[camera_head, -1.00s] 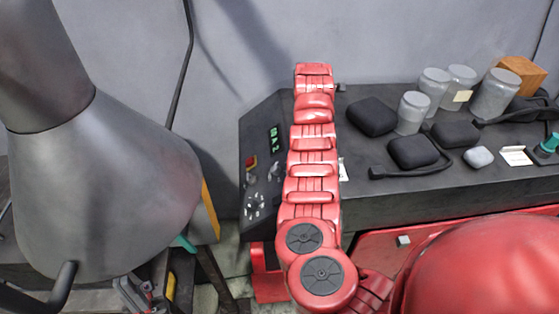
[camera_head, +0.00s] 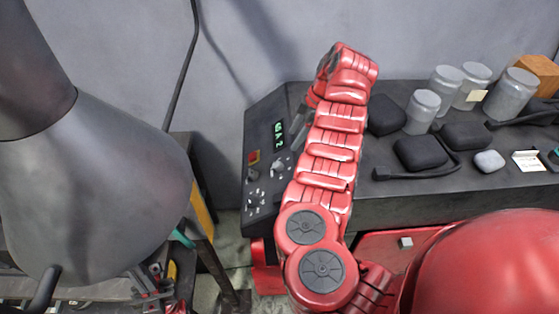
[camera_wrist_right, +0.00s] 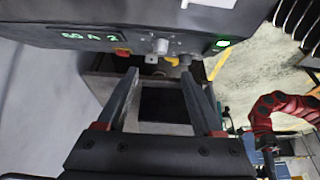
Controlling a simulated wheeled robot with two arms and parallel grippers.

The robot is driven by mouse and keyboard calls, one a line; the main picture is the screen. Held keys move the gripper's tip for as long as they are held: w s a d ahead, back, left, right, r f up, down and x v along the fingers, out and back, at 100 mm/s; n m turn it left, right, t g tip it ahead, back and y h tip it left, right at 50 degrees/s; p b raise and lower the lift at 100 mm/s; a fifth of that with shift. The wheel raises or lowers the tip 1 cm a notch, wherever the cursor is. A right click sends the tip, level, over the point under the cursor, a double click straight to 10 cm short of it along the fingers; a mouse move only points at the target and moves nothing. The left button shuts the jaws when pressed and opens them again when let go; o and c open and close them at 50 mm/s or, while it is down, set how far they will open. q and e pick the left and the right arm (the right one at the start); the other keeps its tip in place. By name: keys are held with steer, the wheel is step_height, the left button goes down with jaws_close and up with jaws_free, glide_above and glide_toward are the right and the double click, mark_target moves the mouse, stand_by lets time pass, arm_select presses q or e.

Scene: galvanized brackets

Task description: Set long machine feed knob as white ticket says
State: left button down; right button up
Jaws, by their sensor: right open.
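The long dark machine's sloped panel (camera_head: 262,150) is left of my right arm in the head view. It carries a green display (camera_head: 279,135), a red button (camera_head: 253,157), a grey knob (camera_head: 277,168) and a smaller knob (camera_head: 253,174) above a ring of white marks. I cannot tell which is the feed knob. A white ticket (camera_head: 528,160) lies at the right of the top, its writing too small to read. My right gripper (camera_wrist_right: 160,88) is open and empty in the wrist view. A grey knob (camera_wrist_right: 160,46) shows beyond its fingers, apart from them.
Black cases (camera_head: 420,152), several jars (camera_head: 422,110) and a grey lump (camera_head: 489,161) stand on the machine's top. A big grey cone (camera_head: 100,180) fills the left. A red arm, probably my left one, shows in the wrist view (camera_wrist_right: 285,104), its gripper unclear.

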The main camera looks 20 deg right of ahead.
mark_target(278, 163)
steer(key=b+x, duration=0.3)
steer(key=x, duration=0.8)
steer(key=shift+d+f, duration=0.1)
steer(key=shift+a+f+b, duration=0.4)
steer(key=shift+f+b, duration=0.15)
steer(key=shift+w, duration=0.1)
jaws_close()
